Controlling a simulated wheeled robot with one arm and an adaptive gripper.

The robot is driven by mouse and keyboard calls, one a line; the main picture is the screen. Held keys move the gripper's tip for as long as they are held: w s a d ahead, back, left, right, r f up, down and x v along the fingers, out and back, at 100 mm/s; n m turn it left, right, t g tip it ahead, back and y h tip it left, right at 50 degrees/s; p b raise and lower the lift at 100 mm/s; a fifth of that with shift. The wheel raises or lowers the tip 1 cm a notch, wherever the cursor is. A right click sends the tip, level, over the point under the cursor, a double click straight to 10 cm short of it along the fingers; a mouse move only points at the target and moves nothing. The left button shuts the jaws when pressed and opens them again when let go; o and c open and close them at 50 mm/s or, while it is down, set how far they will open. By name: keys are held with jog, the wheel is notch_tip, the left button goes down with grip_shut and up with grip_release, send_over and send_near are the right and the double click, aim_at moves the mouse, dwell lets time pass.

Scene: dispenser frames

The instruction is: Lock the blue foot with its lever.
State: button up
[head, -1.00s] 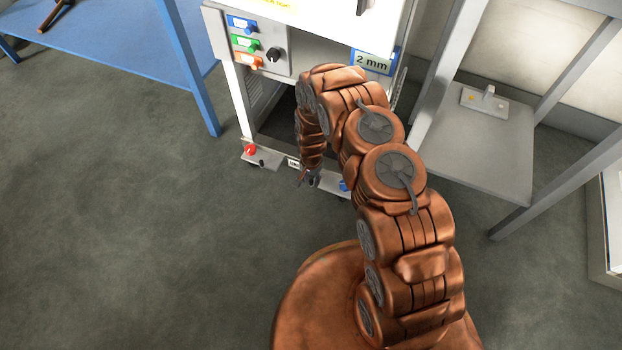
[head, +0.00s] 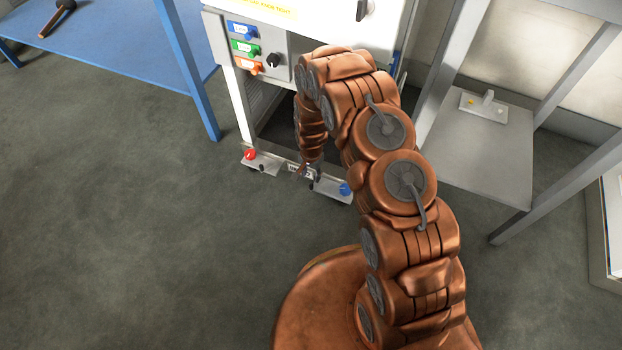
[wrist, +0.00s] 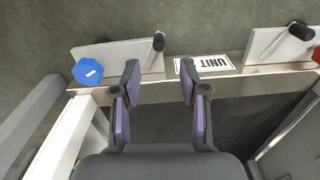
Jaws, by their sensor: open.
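The blue foot shows as a blue knob (head: 345,188) on a light foot plate (head: 328,189) at the lower right corner of the white dispenser frame. In the wrist view the blue knob (wrist: 88,71) is at the left, with its plate (wrist: 118,53) beside it. A small lever with a dark round end (wrist: 158,42) stands at the right end of that plate. My gripper (wrist: 160,80) is open and empty, with the lever end just beyond its left finger. In the head view my gripper (head: 308,172) is small, beside the blue foot's plate, and partly hidden by my arm.
A red foot knob (head: 249,154) with its own plate is at the frame's other corner. A UNIT label (wrist: 204,66) lies between the feet. A blue table (head: 110,50) stands at left and a grey shelf (head: 478,165) at right. The floor in front is free.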

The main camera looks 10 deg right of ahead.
aim_at(311, 184)
jog(key=shift+r, duration=2.55)
